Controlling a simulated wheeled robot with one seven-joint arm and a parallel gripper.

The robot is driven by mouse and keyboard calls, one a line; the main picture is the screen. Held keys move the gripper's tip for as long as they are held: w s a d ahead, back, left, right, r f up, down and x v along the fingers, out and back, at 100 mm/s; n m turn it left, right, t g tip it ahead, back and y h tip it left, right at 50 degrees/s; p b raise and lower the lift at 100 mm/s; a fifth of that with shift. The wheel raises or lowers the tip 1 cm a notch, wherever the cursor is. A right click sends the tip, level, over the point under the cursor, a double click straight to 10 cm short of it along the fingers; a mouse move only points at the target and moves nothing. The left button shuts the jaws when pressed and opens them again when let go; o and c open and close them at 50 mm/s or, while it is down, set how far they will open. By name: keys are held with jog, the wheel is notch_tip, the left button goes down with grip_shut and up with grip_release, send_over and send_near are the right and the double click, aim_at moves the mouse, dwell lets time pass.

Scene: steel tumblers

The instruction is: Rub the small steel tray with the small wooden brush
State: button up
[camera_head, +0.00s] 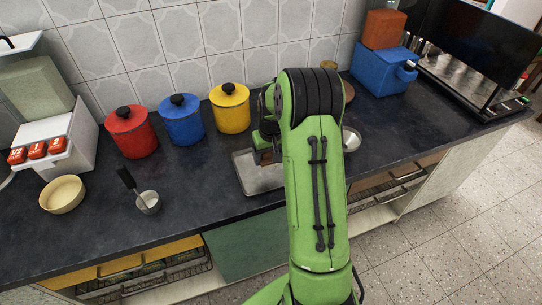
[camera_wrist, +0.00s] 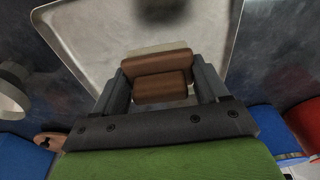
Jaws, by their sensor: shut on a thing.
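The small steel tray (camera_head: 250,180) lies flat on the dark counter, its right side hidden behind my green arm. In the wrist view the tray (camera_wrist: 90,50) fills the upper middle, with its raised rim at both sides. My gripper (camera_wrist: 163,88) is shut on the small wooden brush (camera_wrist: 160,64), a brown block between the two dark fingers. A pale strip, likely bristles, shows at its far edge. The brush is over the tray; I cannot tell whether it touches it.
Red (camera_head: 131,133), blue (camera_head: 181,120) and yellow (camera_head: 230,108) lidded pots stand behind and left of the tray. A shiny bowl (camera_head: 350,140) is right of my arm. A blue box (camera_head: 382,72) stands back right.

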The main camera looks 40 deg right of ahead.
jog(key=shift+r+p, duration=1)
jog(key=shift+r, duration=0.7)
